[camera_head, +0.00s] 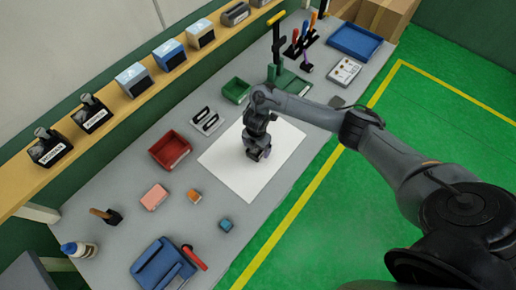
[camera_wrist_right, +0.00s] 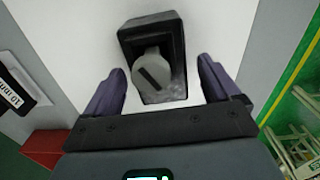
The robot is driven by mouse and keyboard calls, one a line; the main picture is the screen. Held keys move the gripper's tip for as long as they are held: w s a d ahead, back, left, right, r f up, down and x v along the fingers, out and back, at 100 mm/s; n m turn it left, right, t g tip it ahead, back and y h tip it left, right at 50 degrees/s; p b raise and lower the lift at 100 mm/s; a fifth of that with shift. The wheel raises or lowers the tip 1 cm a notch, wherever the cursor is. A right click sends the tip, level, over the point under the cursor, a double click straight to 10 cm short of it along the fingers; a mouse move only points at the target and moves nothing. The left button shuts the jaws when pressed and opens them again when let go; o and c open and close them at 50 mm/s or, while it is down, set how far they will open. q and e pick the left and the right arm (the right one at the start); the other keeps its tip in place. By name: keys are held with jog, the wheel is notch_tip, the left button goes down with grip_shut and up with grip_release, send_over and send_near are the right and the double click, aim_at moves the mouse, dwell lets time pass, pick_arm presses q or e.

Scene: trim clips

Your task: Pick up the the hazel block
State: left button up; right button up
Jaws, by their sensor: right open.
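My right gripper (camera_head: 258,152) is over the white sheet (camera_head: 232,168) in the head view. In the right wrist view its two fingers (camera_wrist_right: 163,90) are apart, one on each side of a black box-like thing (camera_wrist_right: 150,35) with a round grey knob. That thing lies between or just beyond the fingertips; I cannot tell if they touch it. I cannot tell which thing is the hazel block. A small orange-brown block (camera_head: 194,197) lies on the grey table, left of the sheet and away from my gripper. My left gripper is not in view.
A red bin (camera_head: 170,150), a green bin (camera_head: 236,90), a pink block (camera_head: 154,197), a small blue block (camera_head: 226,225) and a blue holder (camera_head: 162,265) stand on the table. A screwdriver rack (camera_head: 299,45) and blue tray (camera_head: 355,41) are at the back. A shelf runs along the left.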

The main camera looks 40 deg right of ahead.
jog(key=c, duration=1.2)
jog(key=shift+r, duration=0.1)
